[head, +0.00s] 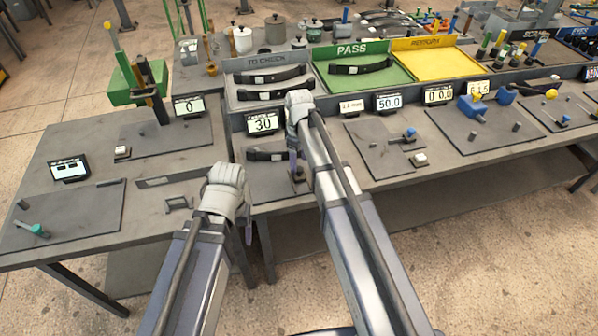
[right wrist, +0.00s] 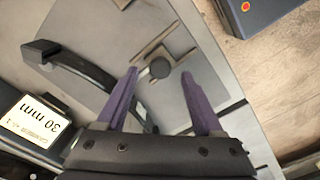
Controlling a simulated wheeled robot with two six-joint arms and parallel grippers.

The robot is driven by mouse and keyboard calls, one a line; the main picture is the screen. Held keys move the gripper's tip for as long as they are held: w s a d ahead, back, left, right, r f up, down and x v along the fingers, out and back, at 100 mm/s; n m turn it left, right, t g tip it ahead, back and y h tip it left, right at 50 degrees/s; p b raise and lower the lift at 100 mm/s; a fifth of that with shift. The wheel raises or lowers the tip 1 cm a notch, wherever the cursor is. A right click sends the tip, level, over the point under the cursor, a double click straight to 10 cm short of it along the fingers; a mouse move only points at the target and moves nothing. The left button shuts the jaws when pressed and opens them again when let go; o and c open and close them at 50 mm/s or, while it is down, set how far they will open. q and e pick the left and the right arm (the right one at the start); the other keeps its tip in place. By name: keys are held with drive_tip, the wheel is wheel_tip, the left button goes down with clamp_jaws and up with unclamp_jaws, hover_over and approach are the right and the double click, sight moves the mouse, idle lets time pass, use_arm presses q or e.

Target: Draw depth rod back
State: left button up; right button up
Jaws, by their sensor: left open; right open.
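In the head view my right gripper (head: 294,165) is over the gauge plate, largely hidden by my arm. My left gripper (head: 247,230) hangs at the table's front edge, mostly hidden behind its wrist.
A black leaf spring (right wrist: 78,66) lies on the plate beside the knob; it also shows in the head view (head: 264,155). A display (head: 263,123) reads 30. Racks marked TO CHECK (head: 234,81), PASS (head: 362,83) and yellow REWORK (head: 432,66) stand behind.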

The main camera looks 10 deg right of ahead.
drive_tip(key=shift+f+b, duration=0.85)
drive_tip(key=shift+f, duration=0.5)
use_arm(q)
wheel_tip(320, 180, down, 3)
drive_tip(key=shift+r, duration=0.2)
use_arm(e)
clamp_jaws()
